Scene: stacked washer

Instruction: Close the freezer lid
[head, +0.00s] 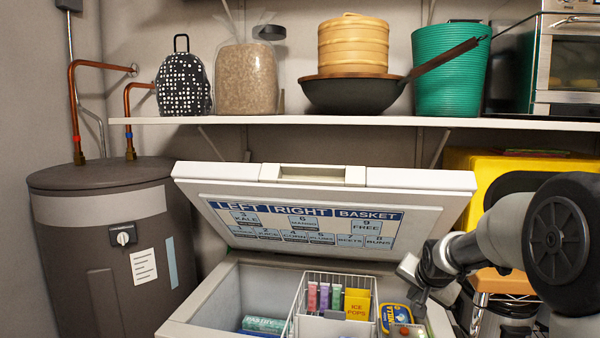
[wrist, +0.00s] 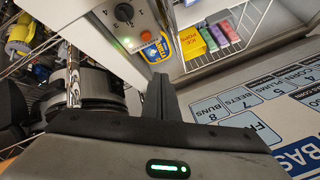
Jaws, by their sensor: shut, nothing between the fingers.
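The white freezer lid (head: 320,178) is raised and leans back over the open chest freezer (head: 190,315). Its underside carries a blue and white label chart, which also shows in the wrist view (wrist: 270,110). My gripper (head: 418,300) is over the right part of the freezer, in front of the lid's lower right side. In the wrist view my gripper (wrist: 160,82) is shut and empty, its fingers close together. The lid's handle (head: 312,174) is at the middle of its top edge, left of and above my gripper. I cannot tell whether my gripper touches the lid.
A white wire basket (head: 300,300) inside holds colored packs and a yellow ice pops box (head: 357,304). A vanilla tub (head: 396,316) sits to its right. A shelf (head: 260,121) with a wok and containers runs above the lid. A grey tank (head: 110,240) stands at left.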

